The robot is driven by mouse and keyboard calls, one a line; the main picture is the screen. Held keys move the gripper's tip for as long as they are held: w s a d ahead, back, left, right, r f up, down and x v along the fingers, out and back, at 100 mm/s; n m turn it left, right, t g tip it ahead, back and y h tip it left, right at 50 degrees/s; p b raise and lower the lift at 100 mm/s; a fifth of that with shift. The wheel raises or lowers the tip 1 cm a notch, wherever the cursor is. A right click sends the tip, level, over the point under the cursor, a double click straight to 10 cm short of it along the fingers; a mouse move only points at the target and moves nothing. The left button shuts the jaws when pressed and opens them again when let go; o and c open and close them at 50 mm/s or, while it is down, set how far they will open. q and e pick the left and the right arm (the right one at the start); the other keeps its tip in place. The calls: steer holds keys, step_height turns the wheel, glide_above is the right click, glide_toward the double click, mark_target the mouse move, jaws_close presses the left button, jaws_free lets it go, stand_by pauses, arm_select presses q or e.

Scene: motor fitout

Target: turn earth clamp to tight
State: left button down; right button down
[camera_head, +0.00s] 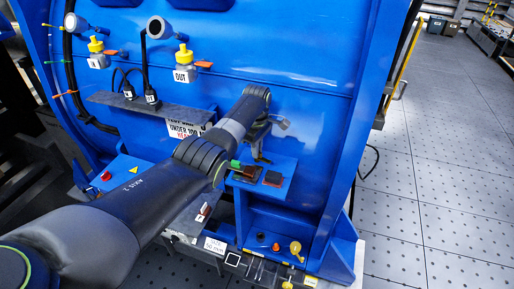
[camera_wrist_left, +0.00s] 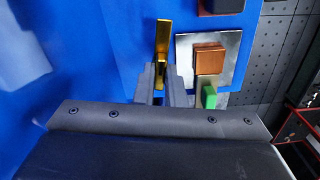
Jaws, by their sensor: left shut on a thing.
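A brass bar (camera_wrist_left: 163,38) stands up between the fingers of my left gripper (camera_wrist_left: 164,72) in the left wrist view. The gripper is shut on it. The bar looks like the handle of the earth clamp, but I cannot tell its turn position. Beside it, a copper block (camera_wrist_left: 209,58) sits on a silver plate with a green piece (camera_wrist_left: 209,96) at its near edge. In the head view my left gripper (camera_head: 261,158) reaches down to the small blue shelf; its arm and wrist hide most of the bar there. My right gripper is not in view.
The blue panel holds yellow-topped valves (camera_head: 96,45), a red button (camera_head: 106,176) and a grey ledge (camera_head: 135,104). A yellow knob (camera_head: 295,247) is low on the right. Open tiled floor (camera_head: 440,190) lies right.

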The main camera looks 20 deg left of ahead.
arm_select(q)
steer(key=m, duration=0.3)
steer(key=shift+r+m+p, duration=0.15)
steer(key=shift+m+p, duration=0.15)
steer(key=shift+p, duration=0.1)
steer(key=m, duration=0.3)
steer(key=shift+m, duration=0.3)
steer(key=m, duration=0.4)
steer(key=shift+m+p, duration=0.3)
steer(key=shift+p, duration=0.1)
steer(key=shift+m, duration=1.9)
steer(key=shift+w, duration=0.1)
steer(key=c, duration=1.5)
jaws_free()
